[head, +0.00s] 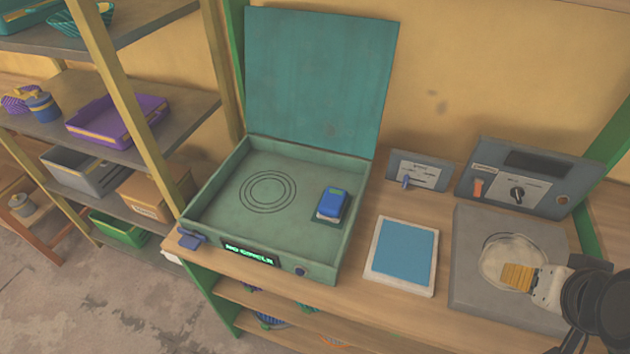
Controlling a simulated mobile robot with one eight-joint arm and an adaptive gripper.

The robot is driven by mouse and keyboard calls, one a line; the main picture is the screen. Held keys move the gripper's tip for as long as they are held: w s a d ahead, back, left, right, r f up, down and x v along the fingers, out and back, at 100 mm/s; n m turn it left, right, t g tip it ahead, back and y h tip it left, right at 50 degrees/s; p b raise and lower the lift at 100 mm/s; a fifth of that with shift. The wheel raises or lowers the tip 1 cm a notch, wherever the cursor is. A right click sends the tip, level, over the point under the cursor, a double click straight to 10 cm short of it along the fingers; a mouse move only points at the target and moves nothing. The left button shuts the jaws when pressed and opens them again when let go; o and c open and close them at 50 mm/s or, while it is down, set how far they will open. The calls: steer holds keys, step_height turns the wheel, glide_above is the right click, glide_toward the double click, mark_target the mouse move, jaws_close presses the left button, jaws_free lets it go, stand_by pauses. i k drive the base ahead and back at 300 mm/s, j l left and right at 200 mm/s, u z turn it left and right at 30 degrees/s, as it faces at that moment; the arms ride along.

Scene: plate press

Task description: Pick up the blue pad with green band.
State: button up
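A small blue block-like pad (333,202) with a pale lower edge sits on a dark square inside the open green press box (225,178), right of some ring markings. I cannot clearly make out a green band on it at this size. My gripper (519,278) is at the lower right, with a yellowish ribbed end over a pale round disc (507,256) on a grey slab. It is well to the right of the box and apart from the blue pad. Whether its fingers are open or shut does not show clearly.
The box's teal lid (320,80) stands raised at the back. A white-framed blue panel (403,252) lies between box and slab (475,270). Control panels (517,178) stand behind the slab. Shelves (170,115) with trays and jars are at the left.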

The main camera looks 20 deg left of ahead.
mark_target(332, 207)
steer(key=j+u, duration=0.1)
steer(key=u, duration=1.1)
steer(key=k+l, duration=0.1)
steer(key=l, duration=0.5)
